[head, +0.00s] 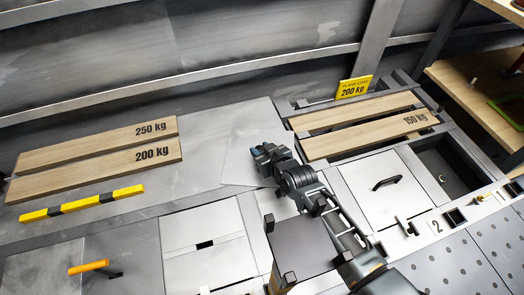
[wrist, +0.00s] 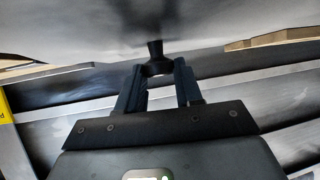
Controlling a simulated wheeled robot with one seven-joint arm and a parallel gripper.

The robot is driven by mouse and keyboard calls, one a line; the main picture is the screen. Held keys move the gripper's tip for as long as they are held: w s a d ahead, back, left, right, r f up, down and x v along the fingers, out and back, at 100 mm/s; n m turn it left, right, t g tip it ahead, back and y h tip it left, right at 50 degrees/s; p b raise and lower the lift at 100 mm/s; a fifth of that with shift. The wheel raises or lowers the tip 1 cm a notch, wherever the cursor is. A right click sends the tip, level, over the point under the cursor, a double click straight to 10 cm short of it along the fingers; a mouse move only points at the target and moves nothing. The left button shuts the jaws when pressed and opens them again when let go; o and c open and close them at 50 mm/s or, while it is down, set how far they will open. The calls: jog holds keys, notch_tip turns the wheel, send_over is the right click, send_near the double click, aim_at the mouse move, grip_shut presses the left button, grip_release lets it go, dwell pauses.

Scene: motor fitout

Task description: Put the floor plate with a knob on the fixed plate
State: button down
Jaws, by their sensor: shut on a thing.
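My gripper (head: 266,158) is shut on the dark knob of a grey floor plate (head: 248,150). In the wrist view the black knob (wrist: 155,50) sits between the fingertips (wrist: 158,68), and the plate's smooth grey face (wrist: 80,25) fills the top of the picture. In the head view the plate lies over or just above the wide grey deck (head: 205,125); I cannot tell whether they touch. My wrist covers part of it. Pale plates (head: 205,228) lie in the floor nearer me. I cannot tell for sure which surface is the fixed plate.
Planks marked 250 kg (head: 100,143) and 200 kg (head: 100,168) lie at left, with a yellow-black bar (head: 82,203) in front. Two planks (head: 370,135) span an opening at right. A plate with a black handle (head: 385,195) lies beside an open pit (head: 445,165).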

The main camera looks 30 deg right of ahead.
jog(key=shift+r, duration=0.1)
jog(key=c, duration=0.7)
grip_release()
jog(key=shift+f, duration=0.2)
jog(key=shift+c, duration=0.2)
jog(key=shift+r, duration=0.15)
jog(key=p+v, duration=0.3)
jog(key=v, duration=0.8)
jog(key=shift+s+r, duration=0.1)
jog(key=shift+s, duration=0.2)
jog(key=shift+s+r, duration=0.1)
jog(key=shift+s, duration=0.1)
